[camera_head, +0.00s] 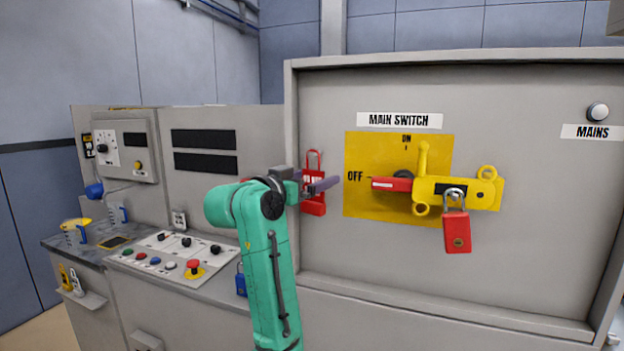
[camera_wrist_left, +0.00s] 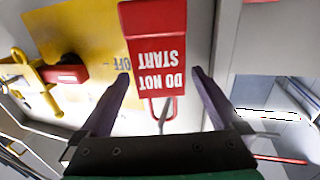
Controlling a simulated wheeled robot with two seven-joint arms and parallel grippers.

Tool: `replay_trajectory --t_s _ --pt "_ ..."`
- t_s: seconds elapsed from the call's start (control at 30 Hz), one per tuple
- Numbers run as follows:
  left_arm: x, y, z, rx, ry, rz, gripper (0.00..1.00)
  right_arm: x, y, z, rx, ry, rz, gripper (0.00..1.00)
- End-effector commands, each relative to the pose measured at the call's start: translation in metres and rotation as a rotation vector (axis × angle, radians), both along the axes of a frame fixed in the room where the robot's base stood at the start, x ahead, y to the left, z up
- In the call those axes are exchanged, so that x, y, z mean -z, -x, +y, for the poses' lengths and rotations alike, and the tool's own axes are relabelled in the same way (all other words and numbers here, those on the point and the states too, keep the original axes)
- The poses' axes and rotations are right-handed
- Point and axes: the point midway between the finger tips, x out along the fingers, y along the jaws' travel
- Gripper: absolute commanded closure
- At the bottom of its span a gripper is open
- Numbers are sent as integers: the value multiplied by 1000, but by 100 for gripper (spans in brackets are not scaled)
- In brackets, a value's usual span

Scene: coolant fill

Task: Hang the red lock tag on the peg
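The red lock tag (camera_head: 314,204) hangs upright against the cabinet panel, left of the yellow switch plate. In the left wrist view the tag (camera_wrist_left: 158,45) appears upside down, with "DO NOT START" lettering and a red wire loop. A thin grey rod (camera_wrist_left: 163,115), which looks like the peg, shows within the loop. My left gripper (camera_head: 325,181) is in front of the tag and hides part of it. In the left wrist view its fingers (camera_wrist_left: 160,74) are spread, one on each side of the tag, with gaps between. My right gripper is not in view.
The main switch (camera_head: 390,184) has a yellow lockout bar (camera_head: 435,188) with a red padlock (camera_head: 457,232) hanging from it. To the left is a control desk (camera_head: 225,289) with buttons, a blue padlock (camera_head: 241,280) and a yellow-topped jug (camera_head: 75,232). The panel's lower right is clear.

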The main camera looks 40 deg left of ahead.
Motion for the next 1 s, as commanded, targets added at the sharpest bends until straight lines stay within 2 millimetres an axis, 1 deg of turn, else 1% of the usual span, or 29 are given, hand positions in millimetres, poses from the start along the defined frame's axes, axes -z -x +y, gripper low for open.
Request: replay_trajectory --t_s 0.2,0.27,0.33,0.47,0.6,0.73,0.8,0.87,1.0 --pt "0 2 0 0 0 -1 0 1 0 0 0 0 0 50" --pt "1 7 0 -1 -1 -2 0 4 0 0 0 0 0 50" --pt "2 16 -1 -1 -1 -4 0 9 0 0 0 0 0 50" --pt "3 46 -3 -3 -4 -7 0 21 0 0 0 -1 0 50" --pt "3 88 -6 -5 -5 -8 0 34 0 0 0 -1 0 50" --pt "3 121 -9 -4 -3 -6 0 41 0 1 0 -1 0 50" --pt "1 134 -10 -2 -2 -5 0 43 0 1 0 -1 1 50" --pt "1 141 -10 -2 0 -3 0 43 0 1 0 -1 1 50" --pt "1 146 -11 0 0 0 0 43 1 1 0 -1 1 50"
